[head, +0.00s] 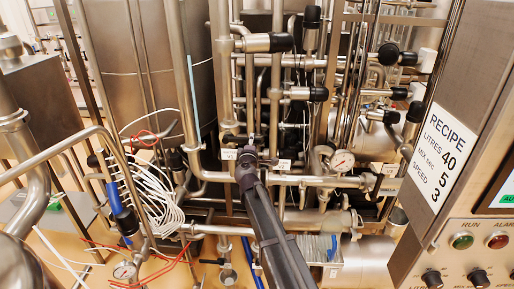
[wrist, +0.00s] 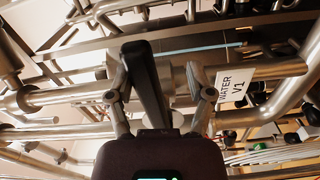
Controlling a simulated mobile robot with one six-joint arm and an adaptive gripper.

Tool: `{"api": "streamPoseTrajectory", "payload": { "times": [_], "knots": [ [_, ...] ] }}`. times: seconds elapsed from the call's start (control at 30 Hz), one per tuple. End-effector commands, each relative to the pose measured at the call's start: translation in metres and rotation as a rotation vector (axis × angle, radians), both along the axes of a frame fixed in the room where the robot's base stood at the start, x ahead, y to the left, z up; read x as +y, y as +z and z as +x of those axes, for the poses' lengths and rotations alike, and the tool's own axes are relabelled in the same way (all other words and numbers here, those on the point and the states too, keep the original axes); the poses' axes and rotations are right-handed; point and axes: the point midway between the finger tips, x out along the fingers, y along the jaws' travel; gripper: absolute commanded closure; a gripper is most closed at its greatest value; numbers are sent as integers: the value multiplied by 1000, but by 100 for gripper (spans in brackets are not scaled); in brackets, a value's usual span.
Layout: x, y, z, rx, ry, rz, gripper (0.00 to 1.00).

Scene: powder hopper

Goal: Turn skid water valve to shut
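The skid water valve has a black lever handle (wrist: 146,78), seen in the wrist view left of a white label (wrist: 236,88) reading "WATER V1". The handle runs lengthwise between the two fingers of my gripper (wrist: 160,82). The fingers are apart, with a clear gap between the handle and the right finger. The handle lies close to the left finger; I cannot tell whether they touch. In the head view my gripper (head: 246,162) is at the pipework beside the small V1 label (head: 228,154). The valve itself is largely hidden there.
Steel pipes surround the valve closely. Bundled white hoses (head: 160,197) hang to the left. A control panel (head: 470,240) with a recipe sign (head: 440,155) stands at the right.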

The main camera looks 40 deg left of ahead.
Motion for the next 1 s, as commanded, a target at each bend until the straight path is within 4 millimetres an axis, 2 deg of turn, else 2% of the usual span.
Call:
{"api": "streamPoseTrajectory", "payload": {
  "times": [0.27, 0.8, 1.0],
  "knots": [
    [-9, 0, -10, 0, 0, 0, 34],
    [-63, 0, -70, 1, 2, 0, 34],
    [-76, 0, -86, 1, 1, -1, 34]
  ]
}}
